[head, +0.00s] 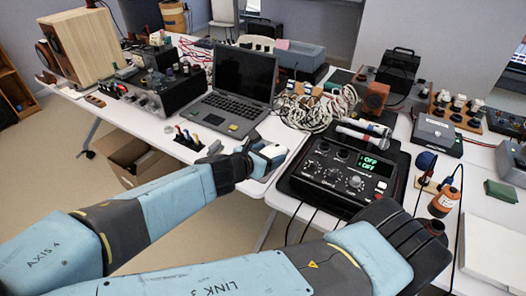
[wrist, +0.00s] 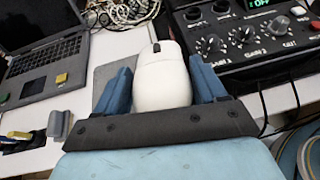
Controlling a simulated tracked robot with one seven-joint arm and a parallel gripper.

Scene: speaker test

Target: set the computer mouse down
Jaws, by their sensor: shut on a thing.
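A white computer mouse (wrist: 162,82) with a dark scroll wheel sits between the two blue fingers of my gripper (wrist: 162,88) in the wrist view. The gripper is shut on its sides. In the head view my gripper (head: 258,158) is near the front edge of the white table, right of the laptop, and the mouse (head: 272,151) shows partly at its tip. A grey mat (wrist: 104,80) lies on the table beneath and beyond the mouse in the wrist view. I cannot tell whether the mouse touches it.
An open laptop (head: 240,85) stands left of the gripper. A black device with knobs and a lit display (head: 345,172) stands close on the right. Tangled white cables (head: 305,108) lie behind. A small grey block (wrist: 59,124) lies at the table's front left.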

